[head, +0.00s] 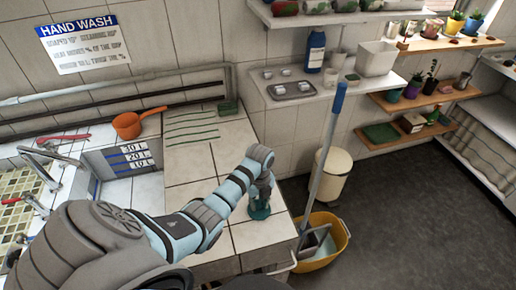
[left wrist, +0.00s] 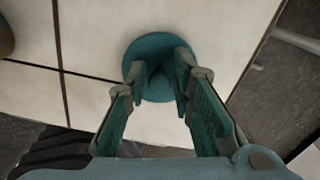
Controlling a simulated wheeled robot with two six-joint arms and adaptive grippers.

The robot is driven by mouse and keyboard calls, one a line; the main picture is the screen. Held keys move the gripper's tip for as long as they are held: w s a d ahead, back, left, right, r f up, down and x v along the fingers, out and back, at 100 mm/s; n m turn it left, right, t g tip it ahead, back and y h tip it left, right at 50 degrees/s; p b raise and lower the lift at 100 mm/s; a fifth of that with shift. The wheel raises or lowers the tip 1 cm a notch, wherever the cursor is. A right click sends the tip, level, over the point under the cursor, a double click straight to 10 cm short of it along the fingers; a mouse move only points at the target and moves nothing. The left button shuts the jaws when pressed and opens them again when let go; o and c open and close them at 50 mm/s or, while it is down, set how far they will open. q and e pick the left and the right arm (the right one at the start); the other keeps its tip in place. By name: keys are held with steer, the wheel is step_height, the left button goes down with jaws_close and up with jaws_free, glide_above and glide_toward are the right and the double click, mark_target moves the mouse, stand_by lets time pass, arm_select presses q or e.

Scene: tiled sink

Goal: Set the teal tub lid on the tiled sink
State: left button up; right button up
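The teal tub lid (head: 260,212) is at the right front part of the white tiled sink top (head: 252,238), close to its right edge. In the left wrist view, the lid (left wrist: 154,50) is a round teal disc against white tiles. My left gripper (head: 261,196) points down right over it. In the left wrist view, the left fingertips (left wrist: 160,72) stand apart, one on each side of the lid's middle. A teal raised part seems to lie between them; whether the pads touch it is unclear. My right gripper is not in view.
An orange pan (head: 128,125) and a green brush (head: 229,107) lie at the back of the tiles. A yellow mop bucket (head: 325,252) with a blue-handled mop (head: 326,150) stands just right of the sink. The middle tiles are clear.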

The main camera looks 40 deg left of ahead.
mark_target(259, 204)
arm_select(q)
steer(key=shift+o, duration=0.7)
steer(key=shift+r, duration=0.15)
steer(key=shift+r, duration=0.35)
step_height(259, 204, up, 11)
steer(key=p, duration=0.1)
steer(key=shift+r+p, duration=0.2)
steer(key=shift+p, duration=0.2)
steer(key=shift+d, duration=0.1)
